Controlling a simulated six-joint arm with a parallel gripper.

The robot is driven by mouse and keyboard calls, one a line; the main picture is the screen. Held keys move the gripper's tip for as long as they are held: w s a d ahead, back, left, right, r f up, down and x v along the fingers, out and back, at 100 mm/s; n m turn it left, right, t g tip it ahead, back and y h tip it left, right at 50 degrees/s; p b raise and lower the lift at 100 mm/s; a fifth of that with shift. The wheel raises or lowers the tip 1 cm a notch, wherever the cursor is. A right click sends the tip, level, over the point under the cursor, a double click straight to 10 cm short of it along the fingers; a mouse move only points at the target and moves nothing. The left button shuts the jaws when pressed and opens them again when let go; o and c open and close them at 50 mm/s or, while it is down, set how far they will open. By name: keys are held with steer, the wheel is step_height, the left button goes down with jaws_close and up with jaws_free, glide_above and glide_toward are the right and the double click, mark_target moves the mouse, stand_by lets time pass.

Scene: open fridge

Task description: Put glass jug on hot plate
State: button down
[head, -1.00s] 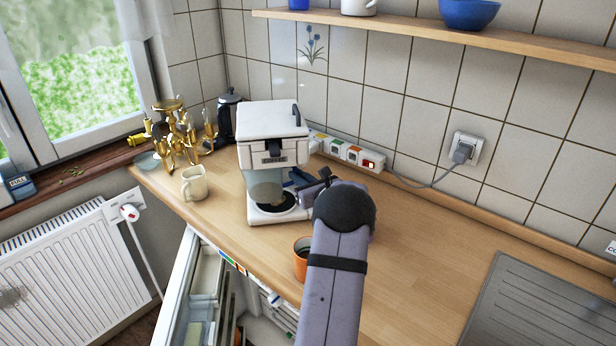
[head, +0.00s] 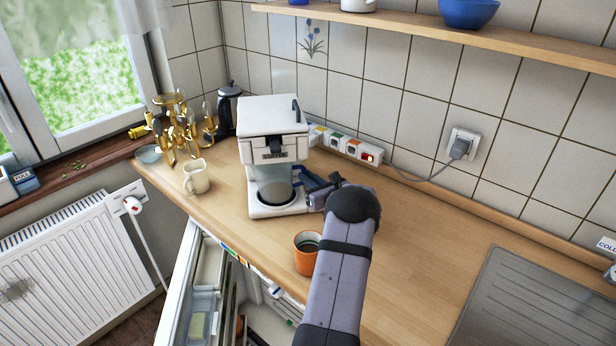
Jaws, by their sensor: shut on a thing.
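The glass jug (head: 272,184) is inside the white coffee maker (head: 268,121), under its brewing head. The jug looks upright, over the round dark hot plate (head: 284,207) at the machine's base. I cannot tell whether its bottom touches the plate. My gripper (head: 308,185) reaches in from the right and is shut on the jug at its right side, where the handle would be. The fingertips and the handle are partly hidden by the gripper's own dark body and the jug.
An orange mug (head: 306,262) stands beside my arm near the counter's front edge. A cream mug (head: 196,177), a gold rack (head: 178,128) and a black pot (head: 228,108) stand left of the machine. A power strip (head: 345,144) lies behind. The fridge below is open.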

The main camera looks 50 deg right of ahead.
steer(key=c, duration=1.8)
jaws_free()
steer(key=shift+f, duration=0.1)
steer(key=shift+r, duration=0.2)
steer(key=shift+s+f, duration=0.1)
steer(key=shift+s, duration=0.2)
steer(key=b+v, duration=0.3)
steer(key=v, duration=0.8)
steer(key=shift+s+a+b, duration=0.1)
steer(key=shift+s+b, duration=0.15)
steer(key=shift+b, duration=0.05)
